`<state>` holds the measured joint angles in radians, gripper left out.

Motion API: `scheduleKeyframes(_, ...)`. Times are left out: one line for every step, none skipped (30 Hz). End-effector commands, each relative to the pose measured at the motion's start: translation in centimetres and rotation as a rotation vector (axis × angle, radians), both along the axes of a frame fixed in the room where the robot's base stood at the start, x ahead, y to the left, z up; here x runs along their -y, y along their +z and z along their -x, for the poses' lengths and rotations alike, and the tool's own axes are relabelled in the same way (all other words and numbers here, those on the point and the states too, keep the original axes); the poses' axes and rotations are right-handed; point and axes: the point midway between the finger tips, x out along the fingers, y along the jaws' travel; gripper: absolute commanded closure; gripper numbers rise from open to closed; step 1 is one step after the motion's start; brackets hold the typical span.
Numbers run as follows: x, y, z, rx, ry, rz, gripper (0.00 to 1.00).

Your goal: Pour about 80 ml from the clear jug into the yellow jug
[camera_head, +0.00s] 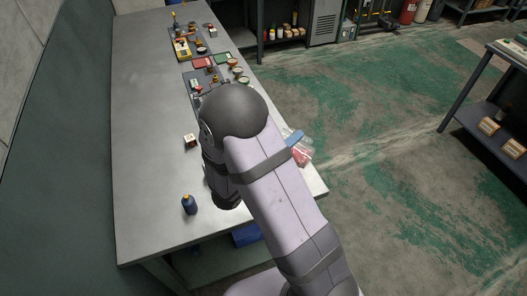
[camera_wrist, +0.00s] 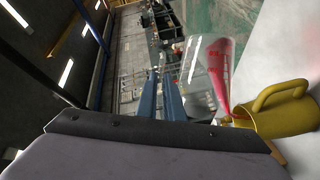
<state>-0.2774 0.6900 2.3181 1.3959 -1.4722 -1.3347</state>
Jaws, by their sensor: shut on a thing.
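The clear jug (camera_wrist: 208,72) is see-through and holds pinkish-red liquid, which lies along its right side in the wrist view. It also shows in the head view (camera_head: 301,155), beside my arm past the table's right edge. My gripper (camera_wrist: 162,75), with blue fingers, is shut on the clear jug; the grip point is not clear. The jug looks tilted, its liquid narrowing toward the yellow jug (camera_wrist: 287,119). The yellow jug, with a looped handle, is close by at the right of the wrist view. I cannot tell if liquid is flowing. My arm hides the yellow jug in the head view.
The long grey table (camera_head: 143,150) carries a dark bottle (camera_head: 189,205) near its front and a small box (camera_head: 191,140). Trays and small parts sit farther back. The table's left side is clear. A shelf unit (camera_head: 490,110) stands across the green floor.

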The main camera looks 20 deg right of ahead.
Motion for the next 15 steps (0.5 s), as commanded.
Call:
scheduleKeyframes(-0.11, 0.17, -0.11, -0.002, 0.001, 0.006, 1.0)
scheduleKeyframes(-0.14, 0.19, -0.14, -0.003, 0.001, 0.007, 1.0)
scheduleKeyframes(-0.19, 0.22, -0.19, -0.005, 0.0, 0.01, 1.0)
scheduleKeyframes(-0.22, 0.24, -0.22, -0.008, 0.0, 0.012, 1.0)
scheduleKeyframes(-0.26, 0.25, -0.26, -0.009, 0.0, 0.013, 1.0)
scheduleKeyframes(-0.31, 0.26, -0.3, -0.011, 0.001, 0.015, 1.0)
scheduleKeyframes(-0.33, 0.28, -0.32, -0.013, 0.001, 0.017, 1.0)
scheduleKeyframes(-0.36, 0.28, -0.35, -0.014, 0.001, 0.019, 1.0)
scheduleKeyframes(-0.39, 0.29, -0.38, -0.017, 0.001, 0.02, 1.0)
scheduleKeyframes(-0.42, 0.29, -0.39, -0.018, 0.001, 0.022, 1.0)
scheduleKeyframes(-0.44, 0.3, -0.42, -0.02, 0.001, 0.024, 1.0)
scheduleKeyframes(-0.43, 0.24, -0.4, -0.02, 0.001, 0.023, 1.0)
scheduleKeyframes(-0.35, 0.14, -0.33, -0.017, 0.0, 0.02, 1.0)
scheduleKeyframes(-0.18, -0.02, -0.17, -0.01, -0.001, 0.014, 1.0)
scheduleKeyframes(0.21, -0.35, 0.19, 0.006, -0.002, -0.004, 1.0)
